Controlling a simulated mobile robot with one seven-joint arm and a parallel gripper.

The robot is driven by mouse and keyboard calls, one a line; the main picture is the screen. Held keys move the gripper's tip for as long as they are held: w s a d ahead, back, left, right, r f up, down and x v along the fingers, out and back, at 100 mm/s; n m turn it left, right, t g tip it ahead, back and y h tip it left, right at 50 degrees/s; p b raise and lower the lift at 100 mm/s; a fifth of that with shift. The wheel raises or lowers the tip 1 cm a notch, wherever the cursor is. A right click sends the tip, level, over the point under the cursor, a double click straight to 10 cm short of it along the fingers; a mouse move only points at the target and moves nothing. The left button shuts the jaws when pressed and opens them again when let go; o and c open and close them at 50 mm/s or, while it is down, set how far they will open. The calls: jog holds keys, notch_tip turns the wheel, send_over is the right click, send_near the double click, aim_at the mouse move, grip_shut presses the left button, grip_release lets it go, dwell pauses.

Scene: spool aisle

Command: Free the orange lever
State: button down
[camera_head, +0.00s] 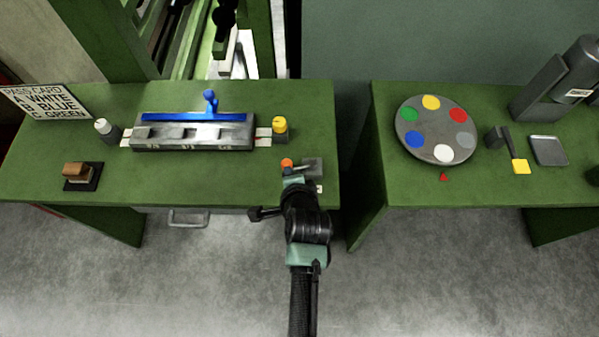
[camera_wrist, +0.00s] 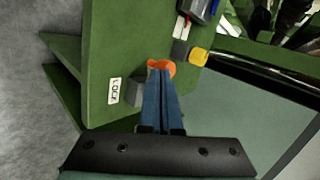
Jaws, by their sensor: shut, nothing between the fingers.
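The orange lever (camera_head: 287,162) stands near the front right corner of the left green table, beside a small grey block (camera_head: 312,167). In the wrist view the orange lever end (camera_wrist: 163,67) shows just past my fingertips, and the grey block (camera_wrist: 133,93) is to their left. My gripper (camera_head: 289,172) is shut and empty, with its blue fingers pressed together in the wrist view (camera_wrist: 158,75). The fingertips overlap the orange part in both views; I cannot tell whether they touch it. A white LOCK label (camera_wrist: 114,91) is beside the block. The lever's lower part is hidden by the fingers.
A grey fixture (camera_head: 195,136) with a blue bar (camera_head: 193,117) and a yellow-capped post (camera_head: 280,126) stand behind. A brown block (camera_head: 78,172) is at left. Across a gap, the right table holds a color disc (camera_head: 437,156). Open table lies left of the lever.

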jog(key=shift+w+a, duration=0.5)
jog(key=shift+w, duration=0.1)
jog(key=shift+w+p, duration=0.1)
jog(key=shift+p, duration=0.2)
